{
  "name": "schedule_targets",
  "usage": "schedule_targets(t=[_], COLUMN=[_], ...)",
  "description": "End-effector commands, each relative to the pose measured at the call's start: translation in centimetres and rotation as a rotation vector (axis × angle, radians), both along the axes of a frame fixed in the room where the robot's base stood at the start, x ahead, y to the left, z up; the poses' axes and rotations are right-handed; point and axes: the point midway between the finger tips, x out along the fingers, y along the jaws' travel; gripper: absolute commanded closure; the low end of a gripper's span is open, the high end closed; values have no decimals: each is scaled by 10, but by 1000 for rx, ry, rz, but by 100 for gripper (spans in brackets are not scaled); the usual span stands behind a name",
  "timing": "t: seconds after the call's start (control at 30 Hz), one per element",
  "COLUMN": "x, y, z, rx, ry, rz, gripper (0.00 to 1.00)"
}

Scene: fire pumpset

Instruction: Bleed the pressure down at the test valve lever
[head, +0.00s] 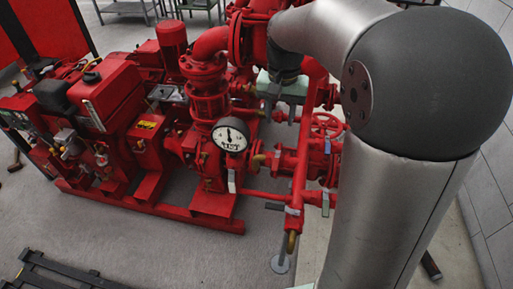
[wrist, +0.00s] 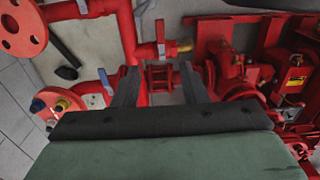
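My gripper (wrist: 159,68) shows in the wrist view with its two dark fingers spread apart and nothing between them. In the head view its green-grey body (head: 284,88) is above the red pipes, partly hidden by my arm. A small grey lever (wrist: 160,30) stands on a red branch pipe with a brass end, beyond the fingertips and apart from them. Several similar grey levers show in the head view, one below the gauge (head: 232,181) and one on the low pipe (head: 325,204). I cannot tell which is the test valve lever. The pressure gauge (head: 231,134) has a white dial; its reading is too small to tell.
The red pump and engine set (head: 105,100) fills the left. A red handwheel (head: 327,124) and upright pipes crowd the gripper's area. A red round flange (wrist: 22,28) is at the upper left of the wrist view. Grey floor (head: 150,245) is open in front.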

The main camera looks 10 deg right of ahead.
Motion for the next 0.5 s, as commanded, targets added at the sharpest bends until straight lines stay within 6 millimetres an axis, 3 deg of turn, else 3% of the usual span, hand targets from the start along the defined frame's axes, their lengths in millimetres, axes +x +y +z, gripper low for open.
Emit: schedule_targets(t=[0.17,0.5], x=[4,3], y=[-1,0], z=[-14,-85], rx=[-3,-3], ry=[3,6], rz=[-11,-9], gripper=[61,61])
